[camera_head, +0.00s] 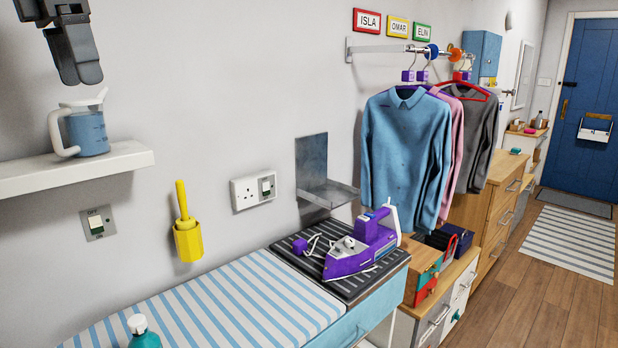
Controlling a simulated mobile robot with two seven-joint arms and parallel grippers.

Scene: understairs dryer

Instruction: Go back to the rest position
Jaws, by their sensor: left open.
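My left gripper (78,62) is at the top left, pointing down, with its jaws open. It hangs in the air above the blue jug (86,132) with a white handle and raised lid. The jug stands upright on the white wall shelf (75,170), apart from the gripper. My right gripper is not in view.
The striped ironing surface (230,305) bears a purple iron (362,245) on a dark ribbed mat (310,268). A teal bottle (143,332) is at the front edge. Shirts (405,145) hang from a wall rail. Free floor (520,300) lies at right.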

